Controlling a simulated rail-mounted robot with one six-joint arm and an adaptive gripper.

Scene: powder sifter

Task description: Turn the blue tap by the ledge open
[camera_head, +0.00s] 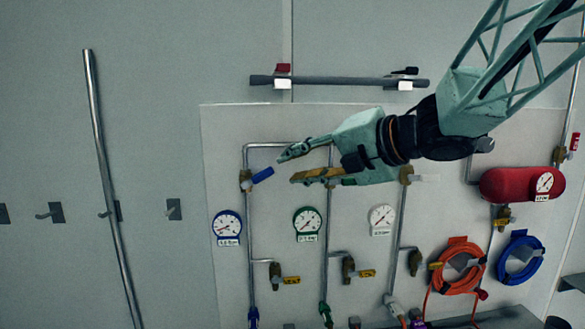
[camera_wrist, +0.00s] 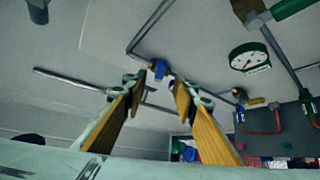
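The blue tap (camera_head: 262,175) has a blue lever on a brass body, on a vertical pipe at the left of the wall panel. The lever tilts up to the right, across the pipe. My gripper (camera_head: 288,167) is open and empty, its fingers just right of the lever and pointing left. In the wrist view the blue lever (camera_wrist: 160,69) shows beyond and between the fingertips of my gripper (camera_wrist: 158,86). No contact with the lever is visible. Which surface is the ledge is unclear; a dark ledge-like surface (camera_head: 508,317) shows at the lower right.
Blue (camera_head: 227,226), green (camera_head: 307,224) and white (camera_head: 382,219) gauges sit below. Yellow-handled valves (camera_head: 291,280) are lower down. A dark bar (camera_head: 340,82) is above. A red tank (camera_head: 520,184) and orange hose (camera_head: 458,267) are right. A leaning pole (camera_head: 105,170) stands left.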

